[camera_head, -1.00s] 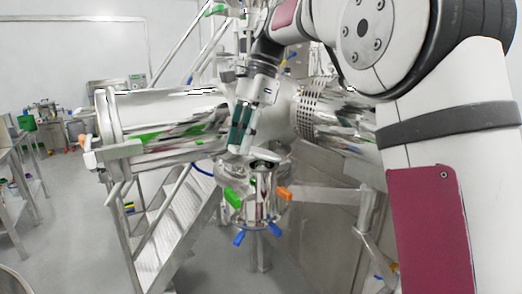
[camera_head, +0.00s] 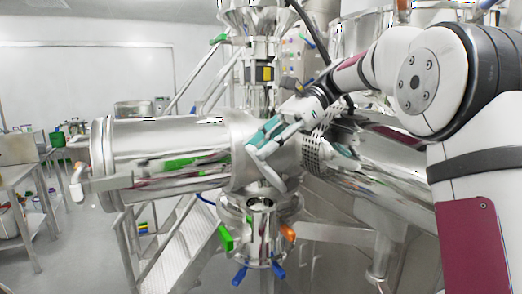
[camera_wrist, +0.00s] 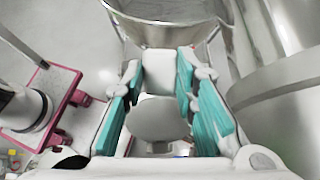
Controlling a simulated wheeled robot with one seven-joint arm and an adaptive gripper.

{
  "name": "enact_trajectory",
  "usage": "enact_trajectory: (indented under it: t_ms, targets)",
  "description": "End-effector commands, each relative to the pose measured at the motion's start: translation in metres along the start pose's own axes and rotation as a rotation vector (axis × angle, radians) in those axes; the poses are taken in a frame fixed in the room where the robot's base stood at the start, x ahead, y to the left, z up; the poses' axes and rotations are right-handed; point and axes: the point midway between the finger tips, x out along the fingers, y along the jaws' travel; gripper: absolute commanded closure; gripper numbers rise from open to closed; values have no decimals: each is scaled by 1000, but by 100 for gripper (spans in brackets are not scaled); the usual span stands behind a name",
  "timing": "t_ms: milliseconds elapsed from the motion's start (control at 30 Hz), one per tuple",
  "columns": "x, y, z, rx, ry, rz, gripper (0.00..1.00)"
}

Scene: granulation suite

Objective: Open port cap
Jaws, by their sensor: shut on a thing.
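The port cap (camera_head: 269,174) is a pale grey, flat rounded piece, seen tilted above the metal port (camera_head: 260,203) in the head view. The port's upper rim and dark mouth show below it, apart from the cap's upper part; whether a hinge joins them I cannot tell. My gripper (camera_head: 268,146), with teal finger pads, is shut on the cap. In the wrist view my gripper (camera_wrist: 159,80) has its two fingers either side of the cap's pale block, and the cap's round plate (camera_wrist: 158,119) shows between them.
A large horizontal steel cylinder (camera_head: 165,150) lies behind and left of the port. Green (camera_head: 226,238), orange and blue handles stick out around the port. A steel column (camera_head: 259,75) rises above it. Steps (camera_head: 180,245) stand behind at lower left.

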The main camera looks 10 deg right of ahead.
Motion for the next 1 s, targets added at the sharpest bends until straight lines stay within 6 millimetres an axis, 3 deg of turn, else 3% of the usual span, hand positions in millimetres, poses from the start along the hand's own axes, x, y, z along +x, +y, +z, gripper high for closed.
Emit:
enact_trajectory:
  t_ms: [400,433,500,533,867,1000]
  targets:
    - [-1,0,-1,1,-7,0,100]
    - [-1,0,-1,1,-7,0,71]
    - [-1,0,-1,1,-7,0,56]
    - [-1,0,-1,1,-7,0,53]
    - [-3,0,-1,1,-7,-1,53]
    - [-15,-1,-2,1,-6,-3,53]
